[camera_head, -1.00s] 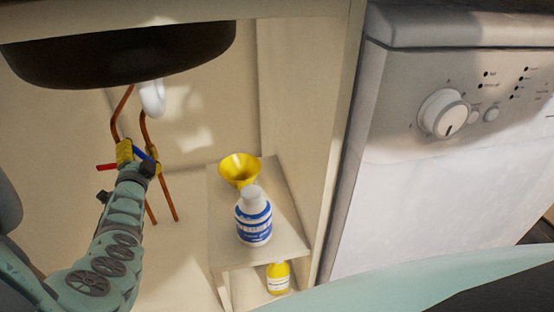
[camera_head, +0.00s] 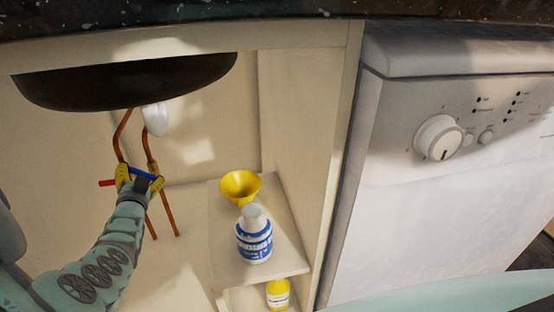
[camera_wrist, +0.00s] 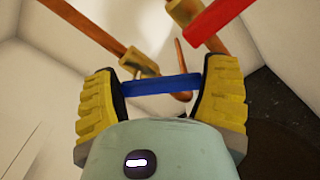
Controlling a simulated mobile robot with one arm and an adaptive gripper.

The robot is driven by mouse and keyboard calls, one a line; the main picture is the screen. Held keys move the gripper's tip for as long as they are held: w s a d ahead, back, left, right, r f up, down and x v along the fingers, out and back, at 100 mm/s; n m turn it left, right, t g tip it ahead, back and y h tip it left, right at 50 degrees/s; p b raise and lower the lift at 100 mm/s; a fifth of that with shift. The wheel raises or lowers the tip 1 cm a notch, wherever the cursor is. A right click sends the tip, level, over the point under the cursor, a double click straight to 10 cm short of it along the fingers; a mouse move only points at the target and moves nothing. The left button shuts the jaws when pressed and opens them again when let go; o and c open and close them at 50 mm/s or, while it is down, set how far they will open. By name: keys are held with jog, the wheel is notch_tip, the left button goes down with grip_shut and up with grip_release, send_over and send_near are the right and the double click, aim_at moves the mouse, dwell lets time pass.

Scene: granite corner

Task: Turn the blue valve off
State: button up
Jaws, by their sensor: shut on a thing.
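The blue valve handle (camera_wrist: 160,85) lies across the wrist view between the two yellow fingers of my gripper (camera_wrist: 163,92), one finger at each end. My gripper is shut on it. In the head view the blue handle (camera_head: 144,173) slants slightly down to the right at the copper pipes, partly hidden by my gripper (camera_head: 140,180). Its brass valve body (camera_wrist: 139,63) shows just behind it in the wrist view. A red valve handle (camera_head: 107,183) is beside it on the left; it also shows at the top of the wrist view (camera_wrist: 215,22).
Copper pipes (camera_head: 166,200) run down below the dark sink basin (camera_head: 130,82). To the right, a shelf (camera_head: 285,250) holds a yellow funnel (camera_head: 240,187) and a blue-white bottle (camera_head: 254,240). A yellow bottle (camera_head: 278,294) stands below. A white appliance (camera_head: 410,220) is farther right.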

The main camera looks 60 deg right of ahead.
jog(key=o, duration=1)
jog(key=shift+o, duration=0.2)
jog(key=m, duration=0.1)
jog(key=m+b, duration=0.1)
jog(key=m, duration=0.2)
jog(key=shift+s+d+r, duration=0.1)
jog(key=shift+s+r, duration=0.1)
jog(key=shift+r, duration=0.05)
jog(key=p+v, duration=1)
jog(key=v, duration=0.6)
jog(key=s+r+n+t+h+p, duration=0.1)
jog(key=s+r+n+p, duration=0.7)
jog(key=r, duration=0.9)
jog(key=shift+s+n+p, duration=0.3)
jog(key=shift+s+n, duration=1)
jog(key=shift+s, duration=0.35)
jog(key=shift+d, duration=0.1)
